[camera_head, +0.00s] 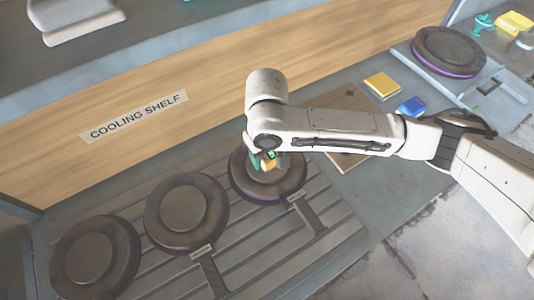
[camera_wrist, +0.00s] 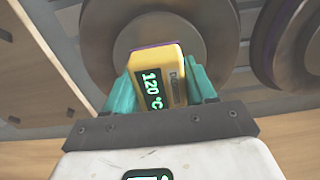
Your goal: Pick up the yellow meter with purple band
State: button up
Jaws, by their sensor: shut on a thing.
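The yellow meter (camera_wrist: 168,75) shows in the wrist view with a dark display reading 120 °C and a purple edge at its far end. My gripper (camera_wrist: 160,88) has teal fingers, one on each side of the meter, and is shut on it. In the head view the meter (camera_head: 268,165) is a small yellow patch in my gripper (camera_head: 264,160), mostly hidden by my arm. It is over the rightmost dark round plate (camera_head: 286,188) of the rack. I cannot tell whether the meter touches the plate.
Two more round plates (camera_head: 187,214) (camera_head: 95,258) sit to the left on the slatted rack (camera_head: 340,228). A wooden board (camera_head: 345,158), a yellow block (camera_head: 382,86) and a blue block (camera_head: 412,106) lie to the right. A purple-rimmed plate (camera_head: 449,50) is farther right. The cooling shelf (camera_head: 200,95) rises behind.

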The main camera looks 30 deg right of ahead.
aim_at(269, 154)
jog(key=shift+r, duration=0.1)
jog(key=shift+r, duration=0.2)
jog(key=r, duration=0.3)
jog(key=shift+s+d+r, duration=0.1)
jog(key=shift+s, duration=0.2)
jog(key=s+d+r+p, duration=0.4)
jog(key=s+r, duration=0.5)
jog(key=s, duration=0.3)
jog(key=shift+s+r+p, duration=0.15)
jog(key=shift+s+p, duration=0.15)
jog(key=shift+p, duration=0.25)
